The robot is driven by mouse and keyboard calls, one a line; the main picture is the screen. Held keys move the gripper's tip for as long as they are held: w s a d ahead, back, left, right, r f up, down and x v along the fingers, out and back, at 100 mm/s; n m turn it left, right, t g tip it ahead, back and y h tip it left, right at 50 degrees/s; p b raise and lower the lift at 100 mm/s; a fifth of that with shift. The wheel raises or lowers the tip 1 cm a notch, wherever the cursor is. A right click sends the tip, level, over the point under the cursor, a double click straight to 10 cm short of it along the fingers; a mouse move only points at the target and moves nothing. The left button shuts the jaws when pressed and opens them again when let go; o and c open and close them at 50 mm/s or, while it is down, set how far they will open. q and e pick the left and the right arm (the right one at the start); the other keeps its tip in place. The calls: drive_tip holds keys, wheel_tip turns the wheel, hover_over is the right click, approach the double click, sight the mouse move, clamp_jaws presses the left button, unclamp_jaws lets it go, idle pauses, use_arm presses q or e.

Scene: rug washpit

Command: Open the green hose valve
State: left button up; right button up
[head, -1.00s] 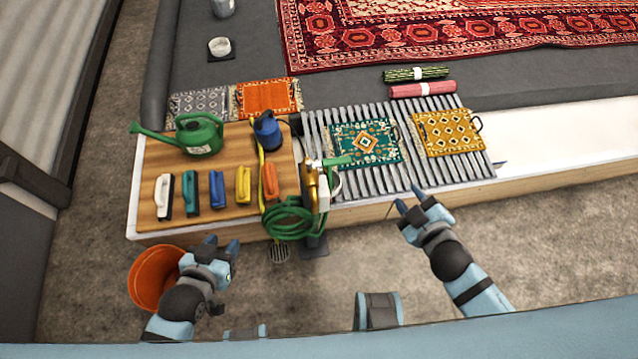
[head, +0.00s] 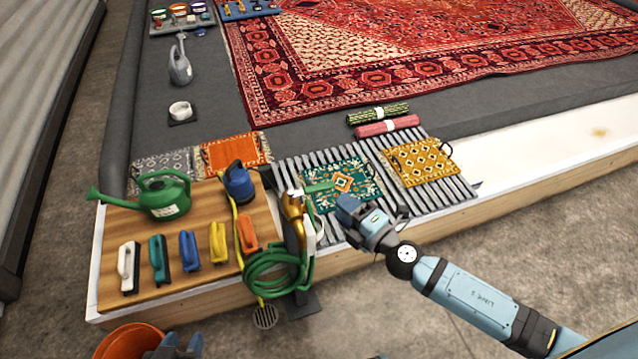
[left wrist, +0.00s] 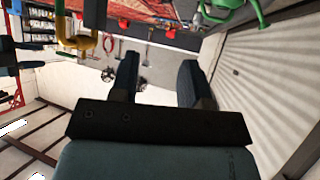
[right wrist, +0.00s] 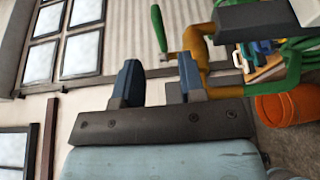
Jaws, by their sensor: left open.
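The hose valve has a brass body (head: 293,207) with a green lever handle (head: 320,187) pointing right over the slatted rack. A coiled green hose (head: 275,272) hangs below it. In the right wrist view the green lever (right wrist: 158,28) and brass body (right wrist: 195,45) are just beyond the fingers. My right gripper (head: 366,210) is open and empty, to the right of the lever and apart from it. Its fingers (right wrist: 158,80) are spread in its wrist view. My left gripper (head: 178,348) is low at the bottom left, partly cut off; its spread fingers (left wrist: 158,80) are empty.
The slatted rack (head: 374,170) carries two small rugs. An orange bucket (head: 128,342) stands near my left gripper.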

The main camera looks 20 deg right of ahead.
sight(323, 190)
drive_tip(key=p+x, duration=0.1)
drive_tip(key=x, duration=0.7)
drive_tip(key=shift+w, duration=0.1)
clamp_jaws()
